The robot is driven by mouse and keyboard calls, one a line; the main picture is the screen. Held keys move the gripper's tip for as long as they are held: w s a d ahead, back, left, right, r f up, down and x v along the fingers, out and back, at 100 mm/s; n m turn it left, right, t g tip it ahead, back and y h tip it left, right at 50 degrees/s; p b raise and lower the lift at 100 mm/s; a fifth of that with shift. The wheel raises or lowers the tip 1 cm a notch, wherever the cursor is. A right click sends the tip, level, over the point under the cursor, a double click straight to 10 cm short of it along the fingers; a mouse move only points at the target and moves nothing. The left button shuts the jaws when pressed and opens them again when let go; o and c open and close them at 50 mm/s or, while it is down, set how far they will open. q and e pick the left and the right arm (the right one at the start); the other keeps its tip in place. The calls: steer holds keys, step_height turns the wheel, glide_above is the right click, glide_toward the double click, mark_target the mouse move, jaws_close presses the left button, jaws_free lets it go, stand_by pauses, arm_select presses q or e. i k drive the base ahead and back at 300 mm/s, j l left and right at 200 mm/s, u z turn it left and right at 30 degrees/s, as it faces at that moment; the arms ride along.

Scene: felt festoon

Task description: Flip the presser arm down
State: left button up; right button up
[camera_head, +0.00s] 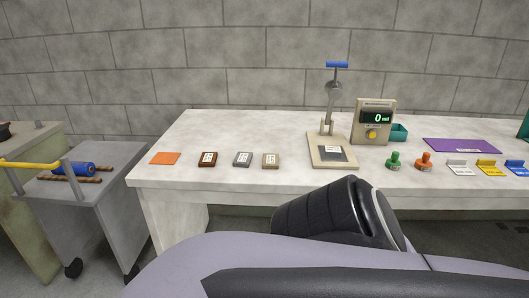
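The presser (331,151) stands on the white table, right of the middle of the view. Its arm (333,100) is raised upright above the base and has a blue handle (337,65) across its top. A grey pad with a small white label lies on the front of the beige base. Neither of my grippers is in view. A dark and lilac part of my own body fills the bottom of the picture and overlaps the table's front edge.
Behind the presser's right side are a display box (374,121) reading 0 and a teal tray (399,132). Stamps (393,160), a purple mat (461,146) and coloured holders lie right. An orange square (165,158) and small blocks (243,159) lie left. A grey cart (95,205) stands left.

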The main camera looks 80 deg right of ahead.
mark_target(334, 88)
steer(key=z, duration=1.25)
steer(key=i+l+z, duration=0.1)
steer(key=z, duration=0.4)
steer(key=i+l+z, duration=0.15)
steer(key=z, duration=0.3)
steer(key=i+l, duration=0.15)
steer(key=i, duration=0.05)
